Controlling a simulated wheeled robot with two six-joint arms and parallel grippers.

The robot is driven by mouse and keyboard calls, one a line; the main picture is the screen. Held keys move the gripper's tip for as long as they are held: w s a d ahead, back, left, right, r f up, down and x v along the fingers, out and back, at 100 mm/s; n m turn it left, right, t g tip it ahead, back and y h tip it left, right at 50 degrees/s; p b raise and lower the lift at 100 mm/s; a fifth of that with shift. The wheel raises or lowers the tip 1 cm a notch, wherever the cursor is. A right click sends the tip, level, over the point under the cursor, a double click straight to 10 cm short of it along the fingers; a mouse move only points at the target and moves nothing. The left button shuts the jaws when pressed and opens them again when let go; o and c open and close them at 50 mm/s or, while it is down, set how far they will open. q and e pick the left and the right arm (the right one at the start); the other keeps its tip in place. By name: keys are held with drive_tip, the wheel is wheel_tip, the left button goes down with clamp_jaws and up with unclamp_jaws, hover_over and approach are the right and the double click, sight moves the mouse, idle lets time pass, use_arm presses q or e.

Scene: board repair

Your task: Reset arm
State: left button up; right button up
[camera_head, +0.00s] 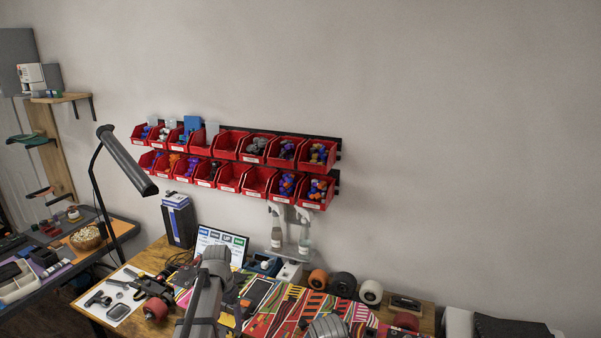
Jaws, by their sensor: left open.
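My left arm (205,300) rises from the bottom edge over the workbench. My left gripper (150,286) is dark and small, out to the left of the arm above the bench's left part. It is open, and I see nothing held in it. A red wheel (155,309) shows just below it; I cannot tell whether they touch. A rounded grey part of my right arm (328,327) shows at the bottom edge. My right gripper is not in view.
The wooden workbench (150,260) holds a patterned board (275,315), several wheels (342,284), a laptop (221,241) and a white tool mat (117,307). A black lamp (127,160) stands at left. Red bins (229,143) hang on the wall above.

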sight(229, 329)
use_arm(q)
drive_tip(key=shift+f+b, duration=1.6)
drive_tip(key=shift+f, duration=0.4)
